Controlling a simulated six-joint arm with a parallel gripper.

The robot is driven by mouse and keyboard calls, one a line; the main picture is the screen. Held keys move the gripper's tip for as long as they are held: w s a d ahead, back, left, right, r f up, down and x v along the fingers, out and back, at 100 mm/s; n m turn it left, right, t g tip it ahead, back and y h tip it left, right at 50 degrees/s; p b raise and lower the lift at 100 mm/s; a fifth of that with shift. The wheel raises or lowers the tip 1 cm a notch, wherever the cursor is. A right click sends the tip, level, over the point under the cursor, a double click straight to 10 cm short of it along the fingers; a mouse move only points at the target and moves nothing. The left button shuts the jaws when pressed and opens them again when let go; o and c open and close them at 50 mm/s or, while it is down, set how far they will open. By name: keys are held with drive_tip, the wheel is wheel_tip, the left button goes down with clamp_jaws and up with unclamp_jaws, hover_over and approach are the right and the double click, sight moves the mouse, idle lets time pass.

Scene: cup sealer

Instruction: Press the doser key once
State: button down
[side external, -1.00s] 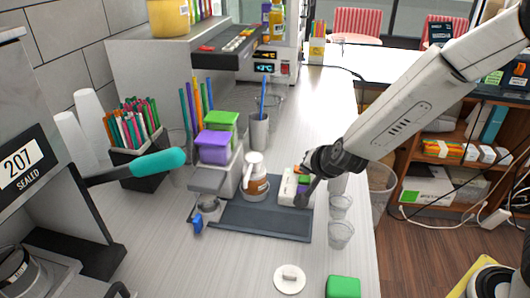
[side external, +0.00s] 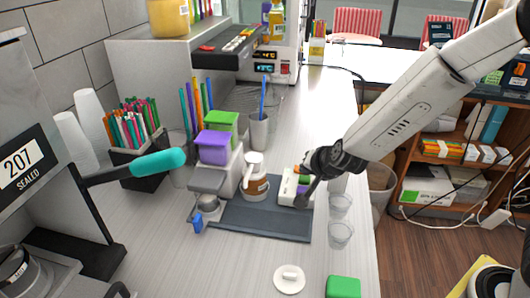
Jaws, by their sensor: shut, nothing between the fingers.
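The white key block (side external: 289,187) stands on the dark mat, right of the brown-and-white pump bottle. Coloured keys show on it, orange near the top and purple lower down. My gripper (side external: 303,199) points down at its right side, with the dark fingertips at or very close to the block. The fingers are shut and empty; they partly hide the keys, and I cannot tell whether a key is pressed. The grey doser (side external: 228,176) with purple and green boxes on top stands left of the bottle.
The pump bottle (side external: 255,180) stands close to the left of the key block. Clear cups (side external: 340,234) stand right of the mat (side external: 262,222). A white lid (side external: 289,279) and a green box (side external: 343,287) lie at the front. A teal-handled lever (side external: 158,163) juts in from the left.

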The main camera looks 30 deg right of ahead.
sight(306, 181)
drive_tip(key=shift+f, duration=0.8)
idle(1.0)
drive_tip(key=shift+r, duration=0.9)
drive_tip(key=shift+r, duration=0.1)
drive_tip(key=shift+r, duration=2.45)
idle(1.2)
drive_tip(key=shift+s+d+f+n+y, duration=0.1)
drive_tip(key=shift+s+f+n+y, duration=0.1)
drive_tip(key=shift+s+n+y, duration=0.45)
drive_tip(key=s+d+f+n+g, duration=0.1)
drive_tip(key=s+d+n+g, duration=0.1)
drive_tip(key=s, duration=0.3)
drive_tip(key=s+d+f+n+g, duration=0.2)
drive_tip(key=s+n, duration=0.2)
drive_tip(key=s, duration=0.1)
drive_tip(key=s+d+f+n+g, duration=0.2)
drive_tip(key=s+n, duration=0.1)
drive_tip(key=s, duration=0.2)
drive_tip(key=shift+s+f+n, duration=0.25)
drive_tip(key=shift+s, duration=0.1)
